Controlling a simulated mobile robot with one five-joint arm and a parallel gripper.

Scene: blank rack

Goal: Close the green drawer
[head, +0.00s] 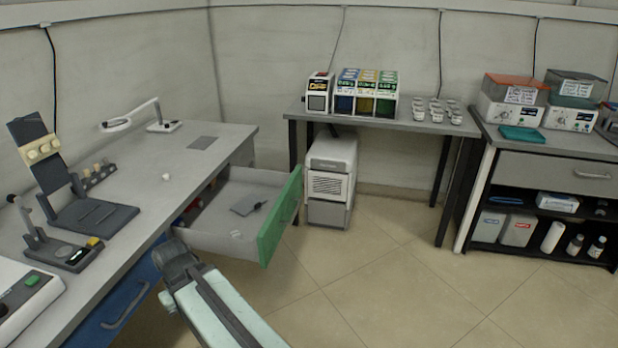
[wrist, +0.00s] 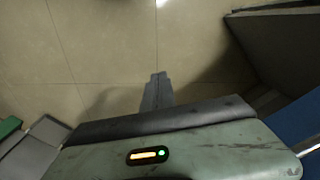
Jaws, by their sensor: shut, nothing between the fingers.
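The green drawer stands pulled out from the left bench in the head view, its green front (head: 280,218) facing right. Inside its open grey tray lie a flat grey piece and some small items. In the wrist view a green edge (wrist: 9,127) at the far left looks like part of this drawer front. My gripper (wrist: 158,77) shows in the wrist view, shut and empty, over bare floor and apart from the drawer. In the head view my arm is in front of the bench, left of the green front; my gripper cannot be made out there.
A blue drawer (head: 112,315) is below the left bench (head: 225,143), close to my arm; blue also shows at the right of the wrist view (wrist: 297,128). A white-grey machine (head: 331,178) stands on the floor behind the green drawer. Tiled floor (head: 390,275) to the right is clear.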

